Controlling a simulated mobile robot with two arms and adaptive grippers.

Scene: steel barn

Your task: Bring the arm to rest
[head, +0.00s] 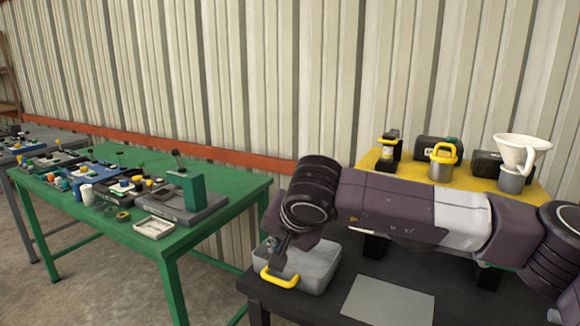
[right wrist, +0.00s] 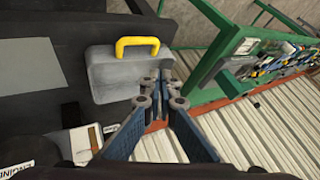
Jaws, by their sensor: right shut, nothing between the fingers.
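My right arm reaches across the head view from the right, over the black table (head: 265,290). My left gripper is not in view.
A grey plate (head: 388,302) lies on the black table. Behind my arm, a yellow stand (head: 368,160) holds a white funnel (head: 520,150) on a cup, a yellow-handled cup (head: 442,162) and dark cases. A green table (head: 130,232) with several tools and trays stands left, across a gap.

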